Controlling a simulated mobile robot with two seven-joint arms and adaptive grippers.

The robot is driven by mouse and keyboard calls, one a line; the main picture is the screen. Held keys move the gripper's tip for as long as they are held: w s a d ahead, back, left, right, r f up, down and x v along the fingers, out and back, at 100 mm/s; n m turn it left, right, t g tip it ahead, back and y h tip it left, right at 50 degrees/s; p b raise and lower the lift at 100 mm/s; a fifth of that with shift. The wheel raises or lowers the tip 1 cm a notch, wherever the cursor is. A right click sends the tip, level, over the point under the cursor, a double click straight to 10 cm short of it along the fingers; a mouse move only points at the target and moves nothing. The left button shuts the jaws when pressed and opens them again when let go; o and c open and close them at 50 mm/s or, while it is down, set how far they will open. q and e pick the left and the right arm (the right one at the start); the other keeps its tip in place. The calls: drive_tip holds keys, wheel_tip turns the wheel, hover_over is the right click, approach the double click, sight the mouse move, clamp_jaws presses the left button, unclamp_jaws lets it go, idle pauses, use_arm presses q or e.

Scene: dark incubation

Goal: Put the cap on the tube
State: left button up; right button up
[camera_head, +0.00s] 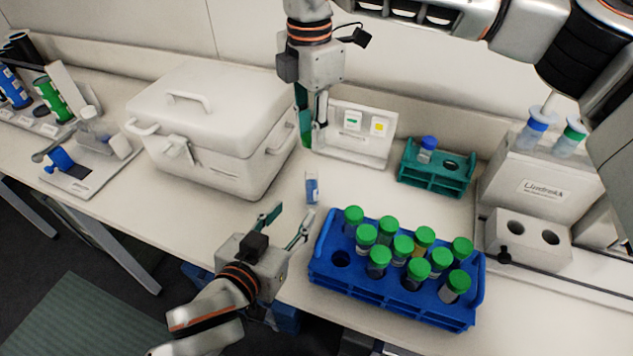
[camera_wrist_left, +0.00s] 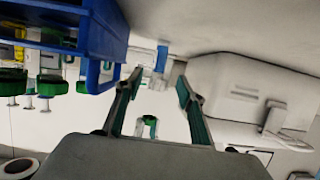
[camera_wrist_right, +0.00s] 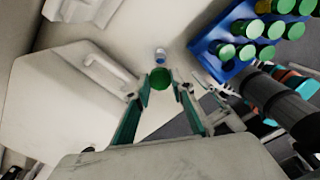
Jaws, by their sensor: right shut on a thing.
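An open clear tube (camera_head: 312,187) with a blue label stands on the bare white table left of the blue rack. My right gripper (camera_head: 310,140) hangs above and behind it. In the right wrist view, that gripper (camera_wrist_right: 160,88) is shut on a green cap (camera_wrist_right: 159,77), and the tube (camera_wrist_right: 160,55) shows just beyond the cap, apart from it. My left gripper (camera_head: 287,222) is low at the table's front edge, open and empty. In the left wrist view, the tube (camera_wrist_left: 161,58) shows beyond the gap between its open fingers (camera_wrist_left: 159,80).
The blue rack (camera_head: 400,307) with several green-capped tubes stands right of the tube. A white lidded box (camera_head: 205,140) is at the left. A white holder (camera_head: 350,148) and a teal rack (camera_head: 437,183) with a blue-capped tube stand behind. Table around the tube is clear.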

sight(309, 194)
use_arm(q)
drive_tip(key=shift+s, duration=0.15)
drive_tip(key=x, duration=1.2)
clamp_jaws()
